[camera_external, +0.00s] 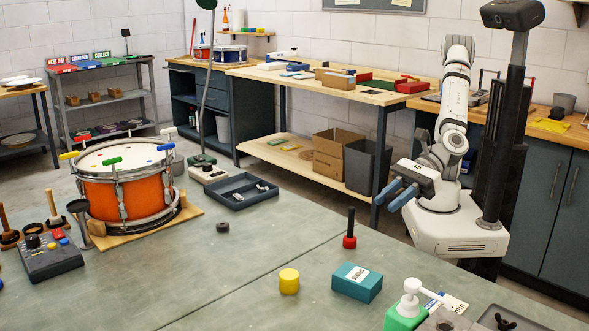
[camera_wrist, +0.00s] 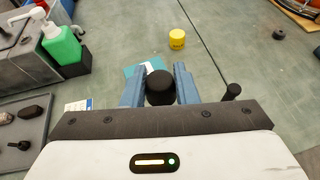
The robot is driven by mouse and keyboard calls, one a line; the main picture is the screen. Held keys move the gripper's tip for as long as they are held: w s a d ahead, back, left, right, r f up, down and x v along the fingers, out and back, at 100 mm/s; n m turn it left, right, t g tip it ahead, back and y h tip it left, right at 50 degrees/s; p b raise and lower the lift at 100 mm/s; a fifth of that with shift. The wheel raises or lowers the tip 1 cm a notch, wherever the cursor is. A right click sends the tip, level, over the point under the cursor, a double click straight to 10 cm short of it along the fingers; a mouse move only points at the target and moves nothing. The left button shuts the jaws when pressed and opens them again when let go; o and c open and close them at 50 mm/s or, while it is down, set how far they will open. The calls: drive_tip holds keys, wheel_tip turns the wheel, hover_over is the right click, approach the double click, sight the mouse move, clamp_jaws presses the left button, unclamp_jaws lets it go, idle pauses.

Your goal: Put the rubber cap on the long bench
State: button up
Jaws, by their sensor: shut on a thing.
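My gripper (camera_external: 396,194) is in front of my base at the right of the external view, above the far side of the green-topped bench (camera_external: 230,285). In the wrist view its two blue fingers (camera_wrist: 159,84) are shut on a dark, rounded thing (camera_wrist: 160,90), which looks like the rubber cap. It is hard to make out in the external view. Another small, dark, round piece (camera_external: 222,227) lies on the green bench, also seen in the wrist view (camera_wrist: 278,35). A long wooden-topped bench (camera_external: 350,92) stands against the back wall.
A black-handled tool with a red end (camera_external: 349,240), a teal box (camera_external: 357,283), a yellow cylinder (camera_external: 289,281) and a green pump bottle (camera_external: 404,318) stand on the green bench. An orange drum (camera_external: 125,200) is at left. Boxes and tools partly cover the wooden bench.

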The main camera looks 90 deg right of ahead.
drive_tip(key=w+a+r+p, duration=0.1)
drive_tip(key=w+a, duration=0.2)
drive_tip(key=w, duration=0.5)
drive_tip(key=w+a+r+p, duration=0.1)
drive_tip(key=w+a+r, duration=0.1)
drive_tip(key=w, duration=0.7)
drive_tip(key=n+g+y+p, duration=0.2)
drive_tip(key=p, duration=0.1)
hover_over(181, 235)
wheel_tip(181, 235, down, 6)
wheel_tip(181, 235, down, 11)
drive_tip(key=b, duration=0.3)
drive_tip(key=shift+b, duration=0.35)
drive_tip(key=shift+f, duration=0.1)
drive_tip(key=shift+f, duration=0.15)
drive_tip(key=o, duration=1)
